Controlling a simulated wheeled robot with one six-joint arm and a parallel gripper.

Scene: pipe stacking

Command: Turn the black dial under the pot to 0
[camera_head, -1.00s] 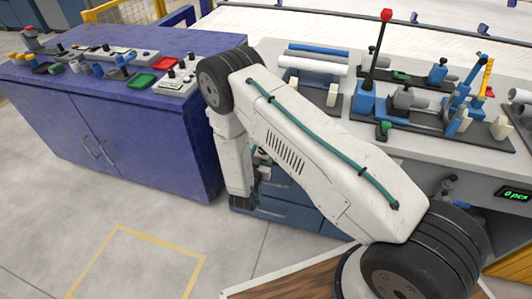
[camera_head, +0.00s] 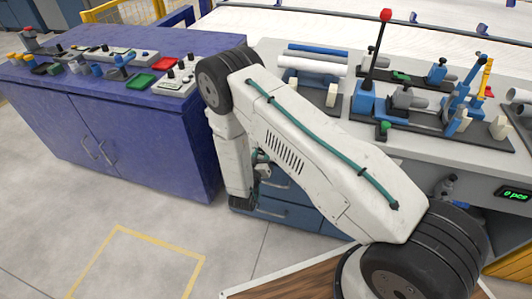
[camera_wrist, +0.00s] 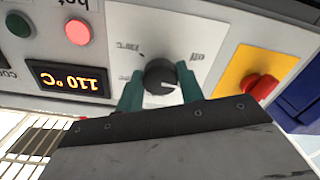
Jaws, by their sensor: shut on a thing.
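The black dial (camera_wrist: 160,76) sits on a light panel in the wrist view, with a pale mark on its lower face in the picture. My gripper (camera_wrist: 161,84) has one teal finger on each side of the dial and is shut on it. Faint upside-down lettering lies around the dial, one label at upper left and one at upper right. A display (camera_wrist: 69,80) left of the dial reads 110 °C upside down. No pot shows in either view. In the head view the dial and fingertips are hidden behind my arm.
In the wrist view a red knob (camera_wrist: 261,86) on a yellow plate is close right of the dial, and red (camera_wrist: 78,32) and green (camera_wrist: 18,25) round buttons are at left. A blue cabinet (camera_head: 110,130) stands left of my arm in the head view.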

